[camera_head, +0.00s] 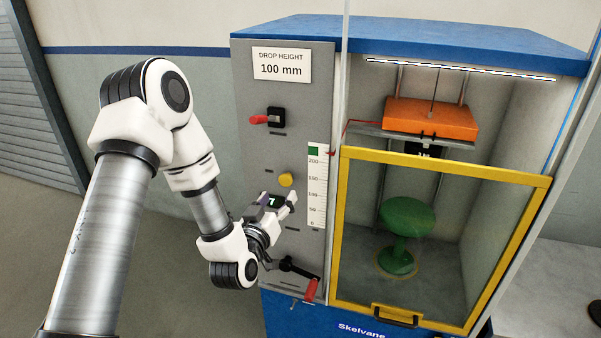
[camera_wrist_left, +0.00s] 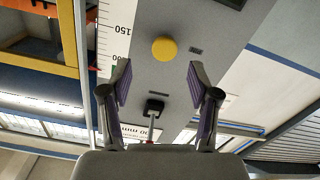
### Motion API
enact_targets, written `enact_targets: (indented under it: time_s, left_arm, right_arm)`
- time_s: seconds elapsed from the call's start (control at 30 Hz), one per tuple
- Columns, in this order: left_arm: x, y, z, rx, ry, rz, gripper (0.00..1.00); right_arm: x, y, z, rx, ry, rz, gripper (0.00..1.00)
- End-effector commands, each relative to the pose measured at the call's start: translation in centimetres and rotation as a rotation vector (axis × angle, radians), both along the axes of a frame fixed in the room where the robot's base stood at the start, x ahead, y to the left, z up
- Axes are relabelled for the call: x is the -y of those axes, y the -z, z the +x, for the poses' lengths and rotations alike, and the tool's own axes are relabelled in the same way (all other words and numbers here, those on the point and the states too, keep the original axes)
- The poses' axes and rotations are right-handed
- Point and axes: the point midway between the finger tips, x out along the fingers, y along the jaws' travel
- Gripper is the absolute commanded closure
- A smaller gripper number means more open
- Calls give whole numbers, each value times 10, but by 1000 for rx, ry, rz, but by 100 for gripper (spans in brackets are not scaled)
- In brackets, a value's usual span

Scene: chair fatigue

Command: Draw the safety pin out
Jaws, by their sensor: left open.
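A round yellow knob (camera_head: 286,180) sits on the grey control panel (camera_head: 300,100). My left gripper (camera_head: 279,199) is open and empty, just below the knob in the head view. In the left wrist view, the knob (camera_wrist_left: 164,48) shows ahead of and between the spread fingers of my left gripper (camera_wrist_left: 158,68), not touched by them. I cannot tell for sure whether this knob is the safety pin. A thin red line (camera_head: 362,122) runs from the panel's side towards the orange weight (camera_head: 431,118). My right gripper is out of view.
A red-handled lever (camera_head: 260,119) is above the knob and a crank with red grip (camera_head: 311,289) below. A height scale (camera_head: 318,187) stands right of the knob. A yellow-framed clear door (camera_head: 545,210) covers the lower chamber, with a green stool (camera_head: 408,217) inside.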

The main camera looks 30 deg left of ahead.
Motion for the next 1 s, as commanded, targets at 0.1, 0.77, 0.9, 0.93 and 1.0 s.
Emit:
enact_targets:
  time_s: [0.1, 0.77, 0.9, 0.93, 1.0]
  left_arm:
    - [-1, -9, 6, 12, -1, 1, 39]
    - [-18, -6, 77, 7, 0, 1, 39]
    - [-18, -6, 77, 7, 0, 1, 74]
    - [-18, -6, 77, 8, 1, 1, 85]
    - [-18, -6, 77, 8, 1, 1, 100]
  right_arm:
    - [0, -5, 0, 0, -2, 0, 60]
    - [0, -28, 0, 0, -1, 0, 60]
    - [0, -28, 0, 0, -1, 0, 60]
    - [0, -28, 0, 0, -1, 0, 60]
    - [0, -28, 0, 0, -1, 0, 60]
